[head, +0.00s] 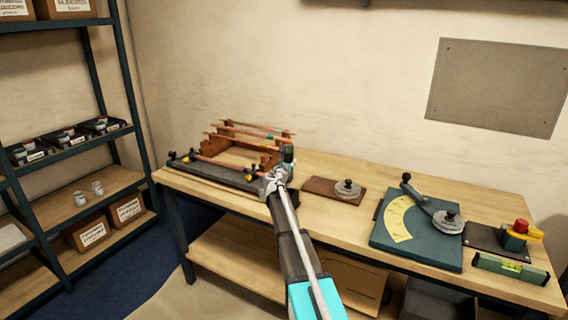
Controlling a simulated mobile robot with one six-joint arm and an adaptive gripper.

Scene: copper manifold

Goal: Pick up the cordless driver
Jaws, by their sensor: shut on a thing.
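My gripper (273,179) is at the right end of the copper-pipe fixture on the workbench, with my arm reaching in from the front. It is shut on a small upright dark and teal thing (288,153), which looks like the cordless driver. The driver stands just beyond the fingers, beside the fixture's right end. Its lower part and the finger contact are hidden by my gripper and wrist. I cannot tell whether it touches the bench or the fixture.
The manifold fixture (218,176) with copper pipes is close on the left. A brown board (319,187) with a grey round piece, a teal bending plate (389,244), a red and yellow device (518,235) and a green level (510,269) lie to the right. Shelving (90,142) stands left.

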